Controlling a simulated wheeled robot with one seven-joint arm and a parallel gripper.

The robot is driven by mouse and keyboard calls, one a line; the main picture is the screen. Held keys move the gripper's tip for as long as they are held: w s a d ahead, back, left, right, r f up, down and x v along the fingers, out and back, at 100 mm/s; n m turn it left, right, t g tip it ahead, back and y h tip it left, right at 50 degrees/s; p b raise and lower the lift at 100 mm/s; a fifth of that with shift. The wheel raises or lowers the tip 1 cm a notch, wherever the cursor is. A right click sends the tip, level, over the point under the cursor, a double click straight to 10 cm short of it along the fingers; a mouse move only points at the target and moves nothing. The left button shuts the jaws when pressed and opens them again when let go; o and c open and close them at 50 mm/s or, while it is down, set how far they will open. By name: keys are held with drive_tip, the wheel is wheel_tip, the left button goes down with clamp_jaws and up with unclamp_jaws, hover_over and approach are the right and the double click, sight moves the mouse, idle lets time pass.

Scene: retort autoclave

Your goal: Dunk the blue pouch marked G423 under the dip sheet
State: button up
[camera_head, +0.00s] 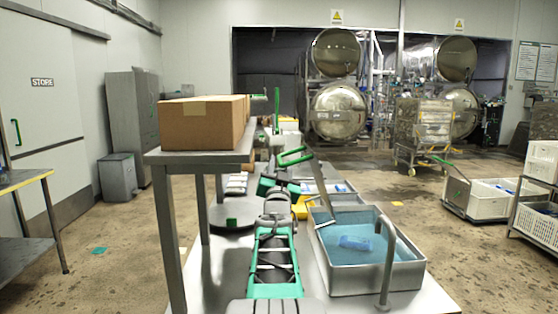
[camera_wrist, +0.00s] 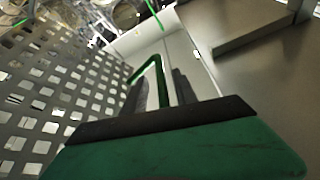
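A blue pouch (camera_head: 355,242) lies in the water of a grey metal tank (camera_head: 375,283) on the right of the bench; its marking is too small to read. The dip sheet (camera_head: 321,188) stands steeply tilted over the tank's left side, its lower end near the left rim. In the wrist view its perforated face (camera_wrist: 60,90) fills the left. Its green loop handle (camera_head: 290,157) points up and left. My gripper (camera_wrist: 165,85) has its dark fingers on either side of a bar of this handle and appears shut on it. The exact contact is partly hidden.
A curved metal tap (camera_head: 387,262) rises at the tank's front right. A cardboard box (camera_head: 203,122) sits on a raised shelf (camera_head: 200,156) left of my arm. A dark round plate (camera_head: 232,217) lies below it. White crates (camera_head: 490,198) stand on the right floor.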

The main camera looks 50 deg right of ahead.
drive_tip(key=shift+x, duration=1)
clamp_jaws()
idle(0.7)
